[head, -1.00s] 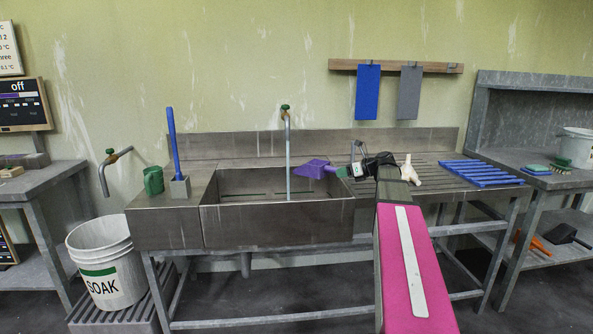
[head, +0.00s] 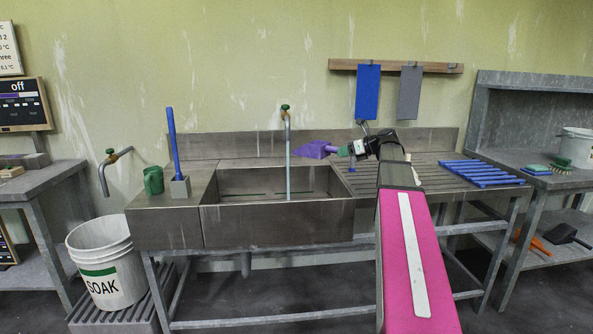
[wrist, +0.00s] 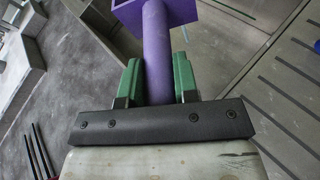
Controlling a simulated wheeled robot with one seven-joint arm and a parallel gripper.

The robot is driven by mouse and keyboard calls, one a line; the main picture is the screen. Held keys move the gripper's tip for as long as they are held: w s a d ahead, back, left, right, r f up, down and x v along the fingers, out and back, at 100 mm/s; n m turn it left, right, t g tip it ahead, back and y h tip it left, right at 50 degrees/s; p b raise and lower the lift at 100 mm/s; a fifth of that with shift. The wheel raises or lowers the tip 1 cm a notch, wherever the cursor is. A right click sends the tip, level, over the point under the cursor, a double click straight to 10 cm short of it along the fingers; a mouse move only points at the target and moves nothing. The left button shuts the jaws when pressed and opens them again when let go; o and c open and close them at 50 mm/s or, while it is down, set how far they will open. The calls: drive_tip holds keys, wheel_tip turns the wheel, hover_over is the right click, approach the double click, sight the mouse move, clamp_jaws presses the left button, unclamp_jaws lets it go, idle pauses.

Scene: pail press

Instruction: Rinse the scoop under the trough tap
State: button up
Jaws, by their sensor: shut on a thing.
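The purple scoop (head: 315,149) is in the head view, held in the air above the back right part of the steel trough (head: 278,222), just right of the tap. My gripper (head: 357,147) is shut on its handle. In the wrist view the green fingers of my gripper (wrist: 158,75) lie on both sides of the purple handle (wrist: 157,50); the bowl is partly cut off at the top. The trough tap (head: 286,108) has a green-topped handle. A pale vertical line runs down from it into the trough; I cannot tell how much is pipe or water.
A green mug (head: 153,180) and a blue-handled brush in a grey holder (head: 180,188) stand left of the trough. A blue rack (head: 482,172) lies on the ribbed drainboard at right. A SOAK bucket (head: 105,265) stands at lower left, below another tap (head: 112,165).

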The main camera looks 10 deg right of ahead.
drive_tip(key=shift+r, duration=3.55)
drive_tip(key=shift+s, duration=0.1)
